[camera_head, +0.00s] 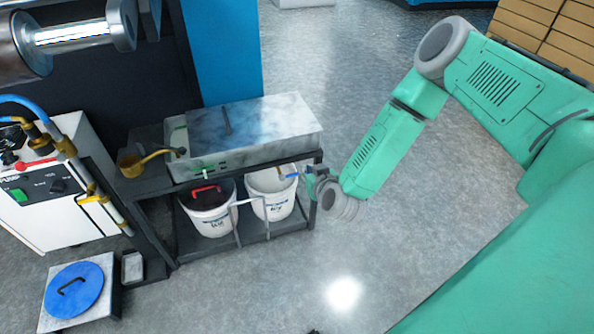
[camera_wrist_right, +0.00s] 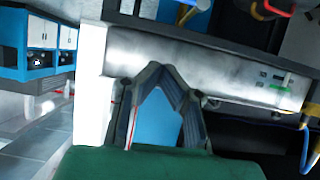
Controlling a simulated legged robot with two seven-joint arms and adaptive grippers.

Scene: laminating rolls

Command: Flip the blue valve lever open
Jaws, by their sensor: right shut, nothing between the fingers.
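The small blue lever (camera_head: 291,176) shows over the right white bucket, under the metal tank's front edge. My right gripper (camera_head: 312,180) is just to the right of it, by the rack's right end. I cannot tell whether they touch. In the right wrist view its two dark fingers (camera_wrist_right: 160,72) meet at the tips, in front of the pale metal tank side. A blue patch shows between the fingers; I cannot tell what it is. A red lever (camera_head: 207,188) shows over the left bucket. My left gripper is not in view.
The metal tank (camera_head: 250,130) stands on a dark rack above the left bucket (camera_head: 212,220) and right bucket (camera_head: 276,208). A pump box (camera_head: 45,205) with hoses and a blue round lid (camera_head: 75,290) are at left. The floor right of the rack is clear.

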